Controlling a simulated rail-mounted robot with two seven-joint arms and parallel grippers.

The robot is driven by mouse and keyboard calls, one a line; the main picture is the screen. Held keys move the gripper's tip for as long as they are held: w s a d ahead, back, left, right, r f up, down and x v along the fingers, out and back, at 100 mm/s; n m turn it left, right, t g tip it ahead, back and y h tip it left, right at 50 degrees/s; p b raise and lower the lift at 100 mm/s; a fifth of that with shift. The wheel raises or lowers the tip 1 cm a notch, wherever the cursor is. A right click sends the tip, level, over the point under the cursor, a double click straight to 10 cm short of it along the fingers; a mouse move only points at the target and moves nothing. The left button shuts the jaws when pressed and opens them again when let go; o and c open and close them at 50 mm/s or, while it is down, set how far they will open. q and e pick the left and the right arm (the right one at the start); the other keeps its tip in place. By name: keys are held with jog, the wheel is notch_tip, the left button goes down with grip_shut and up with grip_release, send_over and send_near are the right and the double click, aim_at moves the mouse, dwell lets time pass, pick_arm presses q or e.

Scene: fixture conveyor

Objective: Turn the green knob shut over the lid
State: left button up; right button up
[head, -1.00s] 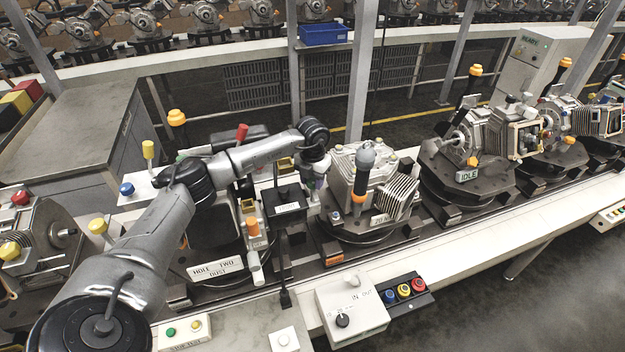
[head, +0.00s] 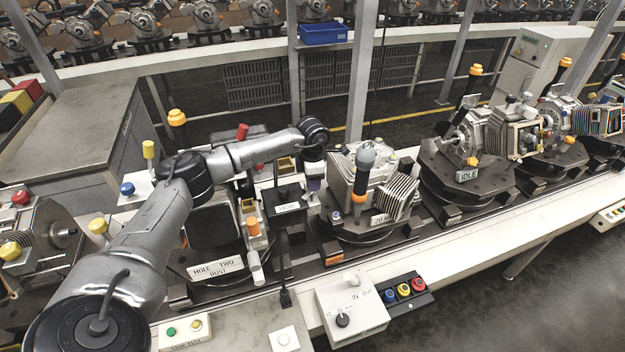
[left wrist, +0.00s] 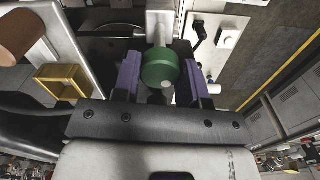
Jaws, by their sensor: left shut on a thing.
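The green knob (left wrist: 161,69) is round and shows in the left wrist view between two purple fingers. My left gripper (left wrist: 162,76) is shut on it, one finger on each side. A pale metal block (left wrist: 159,25) is just beyond the knob. In the head view my left gripper (head: 313,184) is small beside the fixture with the grey-topped, orange-collared handle, and the knob is hidden there. I cannot make out the lid clearly in either view. My right gripper is not in view.
A dark post with a small sign (head: 291,208) stands close to the left of my gripper. The ribbed fixture (head: 394,197) is close to its right. A white switch box (head: 351,306) is in front. A yellow open frame (left wrist: 60,83) is left in the wrist view.

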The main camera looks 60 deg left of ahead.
pick_arm(q)
jog(key=m, duration=0.4)
jog(key=shift+m, duration=1.6)
jog(key=shift+r, duration=0.1)
jog(key=o, duration=0.9)
